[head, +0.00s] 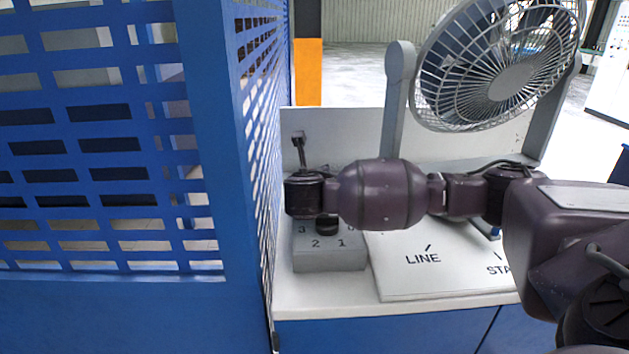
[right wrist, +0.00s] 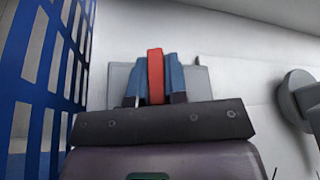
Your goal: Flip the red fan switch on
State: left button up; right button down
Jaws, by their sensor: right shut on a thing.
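The red switch (right wrist: 156,72) is an upright red lever in front of a grey box (right wrist: 203,82) in the right wrist view. My right gripper (right wrist: 155,78) has its two blue fingers on either side of the red switch and is shut on it. In the head view my right arm reaches in from the right, and its wrist hides the fingers and the red switch. The fan (head: 513,75), with a round wire guard, stands at the back right. My left gripper is not in view.
A blue slotted panel (head: 225,150) stands close to the left of my right wrist. A grey dial box (head: 330,260) marked with numbers sits below the wrist. A white board (head: 440,275) reading "LINE" lies on the worktop, below my arm.

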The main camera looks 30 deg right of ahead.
jog(key=m+y, duration=0.1)
jog(key=s+d+m+y, duration=0.1)
jog(key=m, duration=0.1)
jog(key=shift+d+r+t, duration=0.2)
jog(key=shift+d+t, duration=0.05)
jog(key=shift+t, duration=0.15)
jog(key=shift+s+d+f+m+t+y, duration=0.15)
jog(key=shift+d+m+t+y, duration=0.15)
jog(key=shift+m, duration=0.25)
jog(key=shift+s+d+r+m+t+y, duration=0.15)
jog(key=shift+m+y, duration=0.2)
jog(key=shift+m, duration=0.25)
jog(key=shift+s+d+f+m+t+y, duration=0.1)
jog(key=shift+d+m+t+y, duration=0.2)
jog(key=shift+m, duration=0.25)
jog(key=shift+a, duration=0.1)
jog(key=c, duration=1.1)
grip_release()
jog(key=shift+c, duration=0.2)
jog(key=b+v, duration=0.1)
jog(key=v, duration=0.9)
jog(key=shift+s, duration=0.4)
